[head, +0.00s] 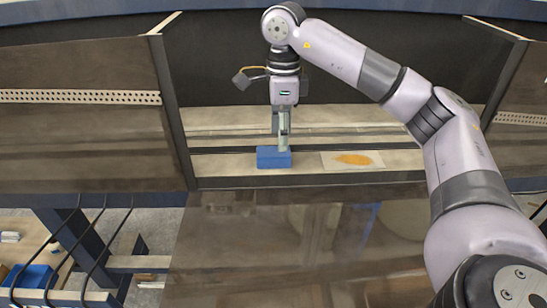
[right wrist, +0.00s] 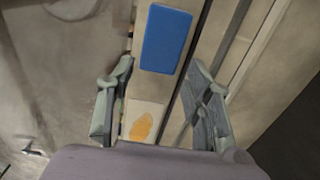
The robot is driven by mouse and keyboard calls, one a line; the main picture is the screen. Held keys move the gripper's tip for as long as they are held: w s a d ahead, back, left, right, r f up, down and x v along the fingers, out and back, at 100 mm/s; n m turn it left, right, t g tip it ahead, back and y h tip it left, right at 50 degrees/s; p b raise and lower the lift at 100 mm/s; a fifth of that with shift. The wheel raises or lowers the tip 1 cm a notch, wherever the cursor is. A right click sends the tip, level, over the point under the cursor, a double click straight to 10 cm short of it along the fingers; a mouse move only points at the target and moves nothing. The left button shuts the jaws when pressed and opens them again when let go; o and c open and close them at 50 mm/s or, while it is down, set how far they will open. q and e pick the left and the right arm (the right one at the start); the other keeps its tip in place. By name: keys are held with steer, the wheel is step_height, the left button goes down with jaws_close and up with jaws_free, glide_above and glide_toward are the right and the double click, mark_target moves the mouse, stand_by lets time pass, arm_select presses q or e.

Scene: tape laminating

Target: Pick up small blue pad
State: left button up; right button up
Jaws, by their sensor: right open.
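The small blue pad (head: 273,158) lies on the pale ledge inside the dark-framed bay, in the middle of the head view. In the right wrist view the blue pad (right wrist: 166,39) lies beyond the fingertips, between the lines of the two fingers. My right gripper (head: 283,146) points down over the pad in the head view, and part of it overlaps the pad's back edge. In the right wrist view its fingers (right wrist: 161,72) are apart with nothing between them. I cannot tell if the fingers touch the pad. My left gripper is not in view.
A pale sheet with an orange patch (head: 352,160) lies just right of the pad. Dark posts (head: 172,110) and brown panels (head: 80,120) flank the bay. A glossy brown surface (head: 290,250) lies in front. A blue bin (head: 30,283) is at the lower left.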

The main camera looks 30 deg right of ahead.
mark_target(274, 157)
steer(key=shift+f, duration=0.2)
step_height(274, 157, down, 5)
steer(key=shift+d+r+p, duration=0.1)
steer(key=shift+p, duration=1.15)
steer(key=shift+f, duration=0.35)
steer(key=shift+c, duration=0.4)
steer(key=c, duration=0.6)
steer(key=shift+r, duration=0.15)
